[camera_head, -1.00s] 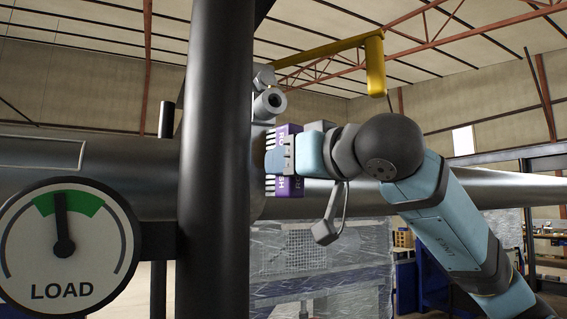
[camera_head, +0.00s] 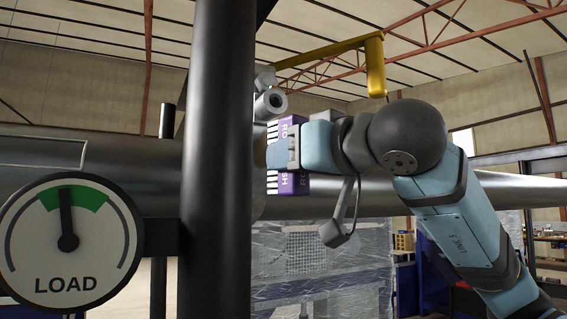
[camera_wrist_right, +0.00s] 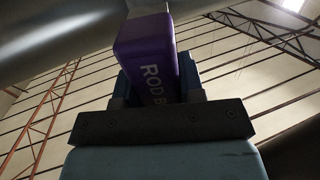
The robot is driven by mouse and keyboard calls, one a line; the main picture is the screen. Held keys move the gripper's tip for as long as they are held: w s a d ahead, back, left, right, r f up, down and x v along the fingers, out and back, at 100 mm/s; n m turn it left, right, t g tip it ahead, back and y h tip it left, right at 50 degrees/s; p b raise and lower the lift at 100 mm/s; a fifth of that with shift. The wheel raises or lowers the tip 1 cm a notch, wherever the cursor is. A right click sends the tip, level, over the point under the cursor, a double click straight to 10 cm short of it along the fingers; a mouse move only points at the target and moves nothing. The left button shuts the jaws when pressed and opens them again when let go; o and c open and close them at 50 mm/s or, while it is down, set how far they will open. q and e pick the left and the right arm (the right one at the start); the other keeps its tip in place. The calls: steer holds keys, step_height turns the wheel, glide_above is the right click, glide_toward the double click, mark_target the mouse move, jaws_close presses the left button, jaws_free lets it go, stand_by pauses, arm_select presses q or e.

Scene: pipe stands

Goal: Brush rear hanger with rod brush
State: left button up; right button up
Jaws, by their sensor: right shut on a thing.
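The rod brush (camera_head: 289,184) is a purple block with lettering and pale bristles on its left side in the head view. My right gripper (camera_head: 284,153) is shut around its middle, and the brush shows above and below the fingers. In the right wrist view the purple brush (camera_wrist_right: 148,68) sits between the fingers, close to a grey pipe. The brush is just right of the thick dark post, below a grey bolted fitting (camera_head: 270,102). A thinner dark rod (camera_head: 165,122) stands behind the post; I cannot tell which part is the rear hanger. Whether the bristles touch anything is unclear.
The thick dark post (camera_head: 219,150) stands in front, with the LOAD gauge (camera_head: 68,241) on its left. A large grey horizontal pipe (camera_head: 80,175) runs behind the post. A yellow bracket (camera_head: 375,66) hangs above my right arm. Wrapped pallets stand farther back.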

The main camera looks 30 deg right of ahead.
steer(key=s, duration=0.5)
steer(key=shift+s+a, duration=0.15)
steer(key=w, duration=0.8)
steer(key=shift+w+d, duration=0.15)
steer(key=shift+d, duration=0.1)
